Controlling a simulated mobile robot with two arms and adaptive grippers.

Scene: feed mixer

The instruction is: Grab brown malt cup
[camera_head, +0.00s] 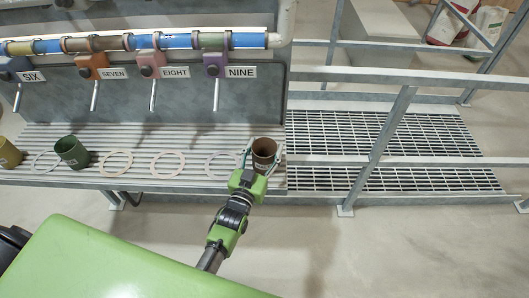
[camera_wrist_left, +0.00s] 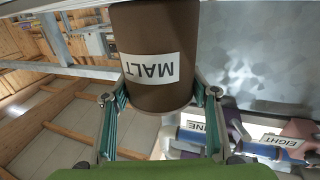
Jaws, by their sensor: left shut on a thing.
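The brown malt cup (camera_head: 264,154) stands near the right end of the ribbed bench in the head view. In the left wrist view the brown malt cup (camera_wrist_left: 155,50) fills the top middle, its white MALT label upside down. My left gripper (camera_head: 262,158) has one finger on each side of the cup and is shut on it. The fingers of my left gripper (camera_wrist_left: 160,95) also show in the wrist view, touching the cup's sides. I cannot tell whether the cup's base touches the bench. My right gripper is not in view.
The ribbed bench (camera_head: 140,136) holds a dark green cup (camera_head: 71,152), a yellow-brown cup (camera_head: 8,153) and several flat rings. Dispensers with levers, labelled SIX to NINE (camera_head: 241,71), hang behind it. Metal railings (camera_head: 390,125) and a grated platform (camera_head: 440,175) stand to the right.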

